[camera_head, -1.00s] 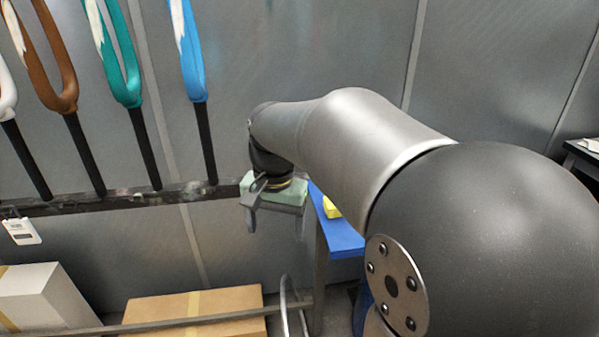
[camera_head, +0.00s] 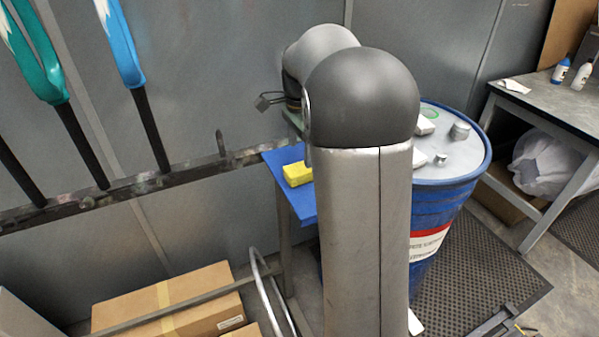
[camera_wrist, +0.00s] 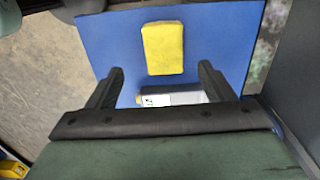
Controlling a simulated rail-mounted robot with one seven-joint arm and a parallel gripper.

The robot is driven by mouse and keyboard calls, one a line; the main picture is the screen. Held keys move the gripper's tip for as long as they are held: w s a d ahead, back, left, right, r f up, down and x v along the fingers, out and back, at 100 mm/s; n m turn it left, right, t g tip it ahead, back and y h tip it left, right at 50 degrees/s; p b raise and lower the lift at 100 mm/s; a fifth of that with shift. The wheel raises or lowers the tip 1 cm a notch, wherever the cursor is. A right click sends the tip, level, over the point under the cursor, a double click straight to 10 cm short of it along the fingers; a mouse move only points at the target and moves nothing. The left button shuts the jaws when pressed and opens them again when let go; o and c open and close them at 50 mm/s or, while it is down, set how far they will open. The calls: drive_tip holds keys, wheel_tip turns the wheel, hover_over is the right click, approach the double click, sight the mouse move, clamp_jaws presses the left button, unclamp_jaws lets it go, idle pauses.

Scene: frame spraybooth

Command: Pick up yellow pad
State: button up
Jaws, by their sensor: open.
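The yellow pad (camera_head: 298,174) lies on a blue surface (camera_head: 291,203) beside the rail, left of my arm. In the wrist view the pad (camera_wrist: 163,48) lies flat on the blue surface (camera_wrist: 215,45), beyond my fingers and roughly centred between them. My gripper (camera_wrist: 161,68) is open, with its two dark fingers spread wide and nothing between them touching the pad. In the head view most of my gripper is hidden behind my arm.
A white labelled item (camera_wrist: 172,98) shows partly behind the gripper's edge. A blue drum (camera_head: 445,205) with small objects on its lid stands right of my arm. Cardboard boxes (camera_head: 170,295) lie low at left. Painted frame forks (camera_head: 120,45) hang above the rail. A workbench (camera_head: 545,105) stands at right.

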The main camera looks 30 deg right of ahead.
sight(299, 168)
drive_tip(key=shift+w+f+p, duration=0.15)
drive_tip(key=shift+f+p, duration=0.25)
drive_tip(key=shift+f, duration=1.5)
drive_tip(key=shift+w+f+p, duration=0.1)
drive_tip(key=shift+f+p, duration=0.25)
drive_tip(key=shift+f, duration=1.5)
drive_tip(key=c, duration=1)
